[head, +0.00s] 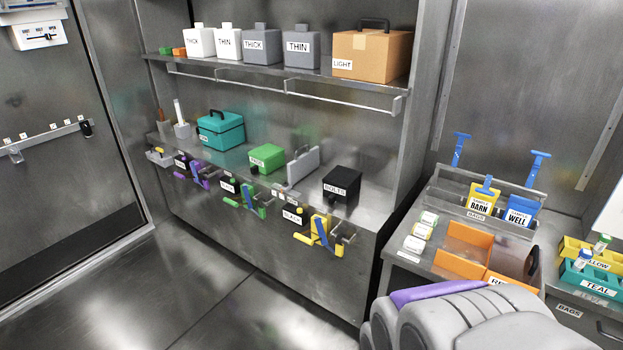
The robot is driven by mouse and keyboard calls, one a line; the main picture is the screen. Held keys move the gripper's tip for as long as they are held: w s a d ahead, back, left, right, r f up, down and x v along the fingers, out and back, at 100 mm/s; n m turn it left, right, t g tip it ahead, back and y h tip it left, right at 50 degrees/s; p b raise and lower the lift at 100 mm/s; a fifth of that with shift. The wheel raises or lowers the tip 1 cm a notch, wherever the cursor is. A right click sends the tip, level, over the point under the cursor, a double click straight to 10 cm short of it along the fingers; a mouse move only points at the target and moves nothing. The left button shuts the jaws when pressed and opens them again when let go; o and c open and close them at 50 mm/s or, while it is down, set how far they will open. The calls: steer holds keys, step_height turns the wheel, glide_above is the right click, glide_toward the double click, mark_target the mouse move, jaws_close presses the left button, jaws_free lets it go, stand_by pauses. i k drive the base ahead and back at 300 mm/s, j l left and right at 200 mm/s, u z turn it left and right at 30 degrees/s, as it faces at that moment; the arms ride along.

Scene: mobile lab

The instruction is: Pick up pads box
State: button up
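No label that I can read says pads. Several boxes stand on the lower steel shelf of the back unit. A green box (266,157) with a dark handle has a small white label too blurred to read. A teal box (220,130) with a black handle also has an unreadable label. A black box (342,184) at the right is labelled BOLTS. A pale grey case (303,164) stands upright between the green and black boxes. My gripper is not in view; grey rounded parts of mine fill the bottom right.
The upper shelf (290,72) holds THICK and THIN bottles and a cardboard box (372,54) labelled LIGHT. Coloured clamps and handles stick out along the lower shelf's front. A side counter at right holds orange bins (468,250) and a bag rack (485,212). The floor in front is clear.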

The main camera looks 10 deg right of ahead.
mark_target(266, 158)
steer(key=i+u, duration=0.2)
steer(key=u, duration=0.25)
steer(key=i+u, duration=0.2)
steer(key=u, duration=0.2)
steer(key=i+l+u, duration=0.2)
steer(key=u, duration=0.25)
steer(key=i+l+u, duration=0.1)
steer(key=i+l, duration=0.3)
steer(key=i+l+u, duration=0.1)
steer(key=i+l, duration=0.3)
steer(key=i+l+u, duration=0.1)
steer(key=i+l, duration=0.25)
steer(key=l, duration=0.3)
steer(key=i+l+u, duration=0.1)
steer(key=i+l, duration=0.25)
steer(key=l, duration=0.15)
